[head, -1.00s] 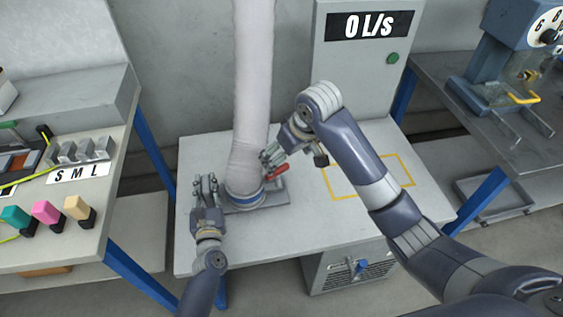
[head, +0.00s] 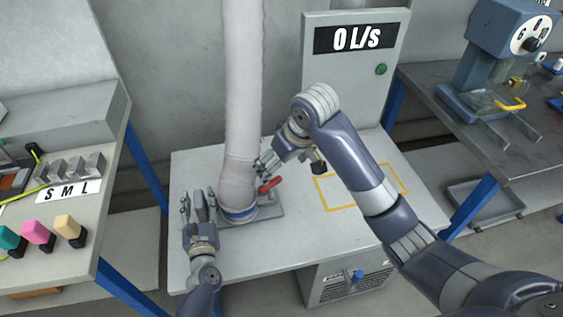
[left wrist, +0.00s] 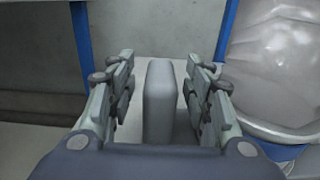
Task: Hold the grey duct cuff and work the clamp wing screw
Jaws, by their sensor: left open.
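The grey duct cuff (head: 238,186) is the wrinkled lower end of the pale upright duct. It sits on a blue-banded ring (head: 238,214) on a metal plate. The red clamp wing screw (head: 271,185) sticks out on the ring's right side. My right gripper (head: 263,162) is just above the red screw; contact and finger opening cannot be told.
The duct (head: 243,75) rises beside a grey cabinet (head: 354,90) reading 0 L/s. The light table (head: 300,233) is bare in front, with a yellow outline at right. A bench with coloured blocks (head: 38,232) stands left; a dark bench with a blue machine (head: 490,50) stands right.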

